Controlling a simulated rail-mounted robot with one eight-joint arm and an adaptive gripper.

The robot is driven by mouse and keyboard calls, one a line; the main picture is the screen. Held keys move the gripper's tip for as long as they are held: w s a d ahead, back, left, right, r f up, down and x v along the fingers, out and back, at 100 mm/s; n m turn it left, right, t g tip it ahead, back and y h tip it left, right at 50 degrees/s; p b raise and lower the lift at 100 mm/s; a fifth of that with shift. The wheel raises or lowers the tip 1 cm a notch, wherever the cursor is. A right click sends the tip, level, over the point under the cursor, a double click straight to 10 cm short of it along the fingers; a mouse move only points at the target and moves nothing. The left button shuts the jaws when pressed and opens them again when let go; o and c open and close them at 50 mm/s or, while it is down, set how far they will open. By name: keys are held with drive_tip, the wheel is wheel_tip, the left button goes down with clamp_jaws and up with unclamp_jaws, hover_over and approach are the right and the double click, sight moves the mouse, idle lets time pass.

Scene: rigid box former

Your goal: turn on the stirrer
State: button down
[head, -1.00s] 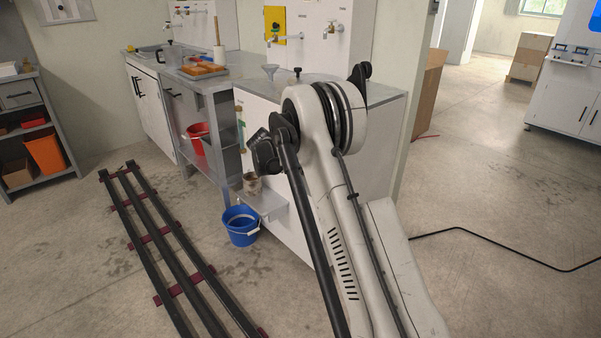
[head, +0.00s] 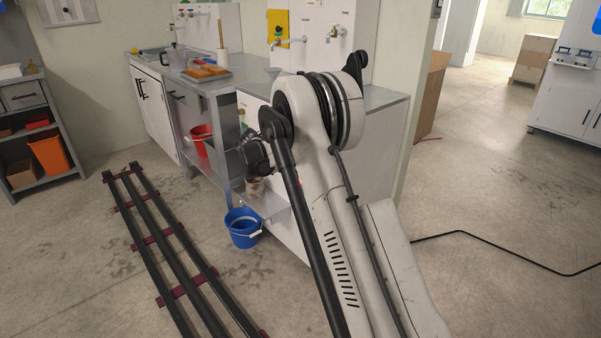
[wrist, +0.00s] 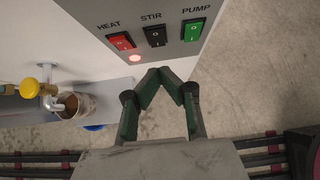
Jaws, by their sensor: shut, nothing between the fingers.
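The stirrer's switch is the black rocker marked STIR (wrist: 155,36), in the middle of a grey panel (wrist: 178,12) at the top of the wrist view. A red rocker marked HEAT (wrist: 121,41) is to its left and a green one marked PUMP (wrist: 193,30) to its right. In the head view my arm hides the switches.
A brass tap with a yellow knob (wrist: 30,88) and a brown-stained cup (wrist: 76,106) are left of my gripper. A blue bucket (head: 243,229) stands on the floor below the shelf. A red bucket (head: 201,138) is under the counter. Floor rails (head: 165,245) run at left.

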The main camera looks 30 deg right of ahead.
drive_tip(key=p+v, duration=0.2)
drive_tip(key=v, duration=0.6)
drive_tip(key=shift+r, duration=0.2)
drive_tip(key=shift+a+f, duration=0.1)
drive_tip(key=shift+s+a+f, duration=0.1)
drive_tip(key=shift+f, duration=0.6)
drive_tip(key=shift+f, duration=0.1)
drive_tip(key=d+r+b+x, duration=0.1)
drive_tip(key=b+x, duration=0.4)
drive_tip(key=x, duration=0.8)
drive_tip(key=shift+w+d+r, duration=0.25)
drive_tip(key=shift+d+r, duration=0.1)
drive_tip(key=shift+d, duration=0.1)
